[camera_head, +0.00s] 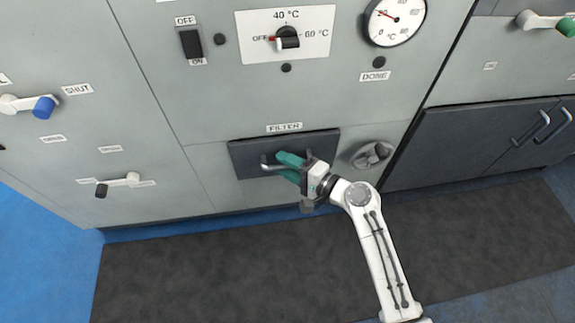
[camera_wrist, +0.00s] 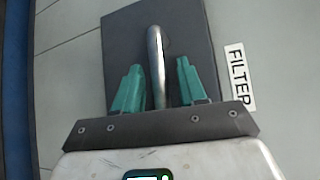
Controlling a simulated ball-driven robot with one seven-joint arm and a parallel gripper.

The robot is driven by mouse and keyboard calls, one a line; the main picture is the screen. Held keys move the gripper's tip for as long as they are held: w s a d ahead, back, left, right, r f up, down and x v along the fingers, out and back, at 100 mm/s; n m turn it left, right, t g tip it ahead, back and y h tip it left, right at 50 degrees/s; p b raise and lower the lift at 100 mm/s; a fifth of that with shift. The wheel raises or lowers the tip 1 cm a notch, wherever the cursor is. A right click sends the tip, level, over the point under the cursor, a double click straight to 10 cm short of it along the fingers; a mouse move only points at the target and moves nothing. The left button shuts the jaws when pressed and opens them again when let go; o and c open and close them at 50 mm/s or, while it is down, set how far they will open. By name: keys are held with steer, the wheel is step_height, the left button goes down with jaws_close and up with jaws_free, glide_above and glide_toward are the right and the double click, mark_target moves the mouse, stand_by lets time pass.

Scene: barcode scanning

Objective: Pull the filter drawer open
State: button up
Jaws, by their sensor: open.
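The filter drawer (camera_head: 243,160) is a dark grey panel low on the grey cabinet, under a FILTER label (camera_head: 284,127). Its face looks flush with the cabinet front. A bar handle (camera_head: 265,163) stands out from it; the right part is hidden by my gripper. My gripper (camera_head: 284,165) has teal fingers and is at the handle. In the wrist view the drawer face (camera_wrist: 192,35) fills the middle, and the metal handle (camera_wrist: 156,65) lies between the two open fingers (camera_wrist: 156,82), with a gap on each side. The FILTER label (camera_wrist: 238,77) is at the right.
A round grey knob (camera_head: 371,155) is just right of the drawer. Dark doors with bar handles (camera_head: 528,135) are farther right. Levers, a switch (camera_head: 190,43), a dial (camera_head: 286,38) and a gauge (camera_head: 394,18) are on the panels. The dark floor mat (camera_head: 200,270) in front is clear.

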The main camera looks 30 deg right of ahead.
steer(key=shift+c, duration=0.2)
jaws_close()
stand_by(0.4)
